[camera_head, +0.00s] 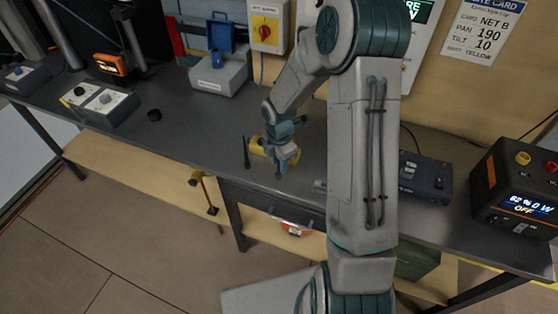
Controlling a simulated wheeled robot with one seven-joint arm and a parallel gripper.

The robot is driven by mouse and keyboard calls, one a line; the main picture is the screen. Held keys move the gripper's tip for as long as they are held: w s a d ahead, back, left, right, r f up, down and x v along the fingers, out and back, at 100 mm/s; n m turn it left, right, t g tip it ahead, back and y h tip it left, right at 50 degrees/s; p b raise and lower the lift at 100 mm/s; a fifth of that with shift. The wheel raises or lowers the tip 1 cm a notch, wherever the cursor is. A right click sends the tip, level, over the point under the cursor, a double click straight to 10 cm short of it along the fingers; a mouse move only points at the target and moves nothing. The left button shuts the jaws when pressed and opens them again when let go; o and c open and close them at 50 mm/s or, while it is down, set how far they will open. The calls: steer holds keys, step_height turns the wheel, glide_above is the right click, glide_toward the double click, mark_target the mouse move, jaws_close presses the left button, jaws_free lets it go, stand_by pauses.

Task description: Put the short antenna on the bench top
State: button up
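A thin black upright rod (246,152), which looks like the short antenna, shows just left of my gripper, over the grey bench top (205,140). I cannot tell whether its foot touches the bench. My gripper (281,168) points down low over the bench near its front edge. A yellow piece (257,146) shows beside and behind the fingers, close to the rod. The fingers cover part of it. I cannot tell whether the fingers are closed on anything or whether the rod joins the yellow piece.
A grey unit with a blue clasp (219,74) stands at the back. A dark blue box (425,176) and a power unit (518,190) stand at right. The bench left of the rod is clear.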

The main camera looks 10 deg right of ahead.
steer(key=shift+r, duration=0.1)
step_height(320, 180, up, 11)
steer(key=shift+r, duration=0.1)
steer(key=shift+s+r, duration=0.1)
steer(key=shift+r, duration=0.5)
steer(key=s+r+m+t, duration=0.1)
steer(key=s+r+m, duration=0.4)
steer(key=s+m, duration=0.5)
steer(key=s+r+m+t, duration=0.2)
steer(key=s+r+m, duration=0.4)
steer(key=s+m, duration=0.4)
steer(key=shift+s+d+r+m, duration=0.25)
steer(key=shift+s+m, duration=0.1)
steer(key=shift+m, duration=0.75)
